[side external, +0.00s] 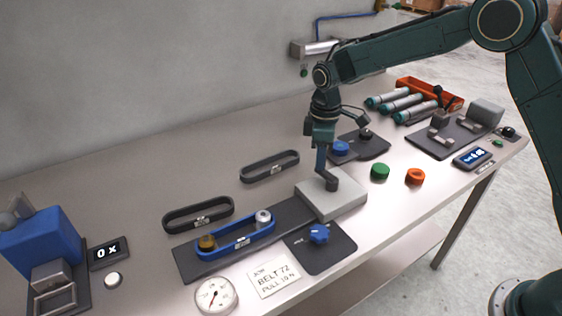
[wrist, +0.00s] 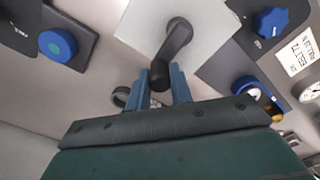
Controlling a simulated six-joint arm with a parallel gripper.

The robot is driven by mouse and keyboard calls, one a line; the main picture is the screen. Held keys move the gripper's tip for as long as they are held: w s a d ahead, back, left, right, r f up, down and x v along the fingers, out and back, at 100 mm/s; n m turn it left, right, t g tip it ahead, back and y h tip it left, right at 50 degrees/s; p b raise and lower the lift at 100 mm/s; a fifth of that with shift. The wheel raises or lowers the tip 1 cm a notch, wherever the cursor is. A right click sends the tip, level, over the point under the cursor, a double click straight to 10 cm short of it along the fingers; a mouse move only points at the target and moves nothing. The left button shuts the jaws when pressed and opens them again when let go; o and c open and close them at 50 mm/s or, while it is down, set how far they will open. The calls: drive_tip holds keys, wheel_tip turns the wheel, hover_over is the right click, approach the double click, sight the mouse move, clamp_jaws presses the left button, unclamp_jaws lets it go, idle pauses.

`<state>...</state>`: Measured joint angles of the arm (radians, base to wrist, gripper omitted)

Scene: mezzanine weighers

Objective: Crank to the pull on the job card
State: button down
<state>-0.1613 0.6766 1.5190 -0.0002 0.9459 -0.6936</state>
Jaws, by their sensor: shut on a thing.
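The crank is a dark arm (wrist: 178,35) on a pale grey block (side external: 345,205), with an upright handle (wrist: 160,75). My gripper (side external: 321,165) is over the block, its blue fingers (wrist: 163,84) shut on the crank handle. The job card (side external: 274,279) lies at the table's front and appears to read "BELT 72, PULL 10 N". A round white dial gauge (side external: 215,296) lies left of the card; its exact reading is too small to tell. A blue belt (side external: 236,247) loops around a brass pulley (side external: 207,243) and a silver pulley (side external: 263,217) on a dark rail.
A blue star knob (side external: 319,233) stands on a dark plate in front of the block. Two dark belts (side external: 198,214) lie behind the rail. Green (side external: 380,171) and orange (side external: 415,176) caps lie right of the block. A display (side external: 108,252) stands at left.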

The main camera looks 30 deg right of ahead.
drive_tip(key=shift+d+m, duration=0.4)
drive_tip(key=shift+m, duration=0.5)
drive_tip(key=c, duration=1.2)
unclamp_jaws()
drive_tip(key=shift+c, duration=0.2)
wheel_tip(320, 180, up, 14)
